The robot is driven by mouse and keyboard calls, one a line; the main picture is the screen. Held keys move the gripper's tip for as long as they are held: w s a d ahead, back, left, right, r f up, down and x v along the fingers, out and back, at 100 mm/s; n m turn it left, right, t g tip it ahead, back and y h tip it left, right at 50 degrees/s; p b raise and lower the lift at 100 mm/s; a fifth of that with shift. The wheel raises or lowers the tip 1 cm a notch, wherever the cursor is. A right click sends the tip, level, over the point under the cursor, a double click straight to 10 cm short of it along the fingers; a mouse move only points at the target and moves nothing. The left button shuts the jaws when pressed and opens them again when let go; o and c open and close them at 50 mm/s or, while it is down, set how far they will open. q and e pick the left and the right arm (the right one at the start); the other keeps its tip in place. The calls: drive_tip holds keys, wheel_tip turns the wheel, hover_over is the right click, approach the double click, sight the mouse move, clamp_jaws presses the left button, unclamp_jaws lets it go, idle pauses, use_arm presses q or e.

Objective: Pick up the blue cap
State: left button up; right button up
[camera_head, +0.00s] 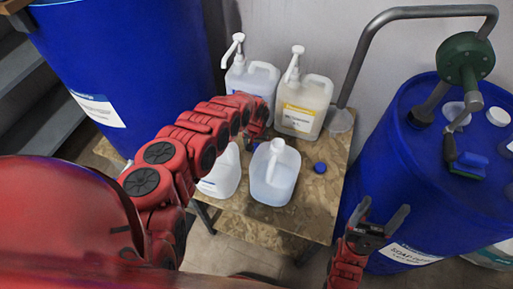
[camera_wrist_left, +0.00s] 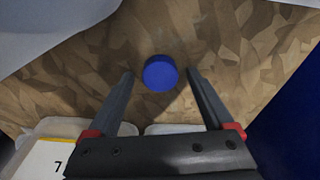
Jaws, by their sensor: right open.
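The small round blue cap (camera_head: 320,167) lies on the wooden table (camera_head: 325,205), right of the front clear jug. In the left wrist view the blue cap (camera_wrist_left: 160,73) shows between the two fingertips, on the brown board. My left gripper (camera_wrist_left: 160,71) is open and empty, its fingers either side of the cap in the picture; the height gap is hard to judge. In the head view its fingers are not clear, with the left arm ending near the jugs. My right gripper (camera_head: 378,218) is open and empty, right of the table, before the right drum.
Two pump jugs, one bluish (camera_head: 250,82) and one yellow-labelled (camera_head: 302,105), stand at the table's back. Two open-topped jugs, (camera_head: 272,180) and (camera_head: 222,175), stand in front. Large blue drums stand left (camera_head: 125,60) and right (camera_head: 400,175); the right one bears a hand pump (camera_head: 465,62).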

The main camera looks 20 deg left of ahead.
use_arm(q)
drive_tip(key=c, duration=1.2)
drive_tip(key=shift+r, duration=0.1)
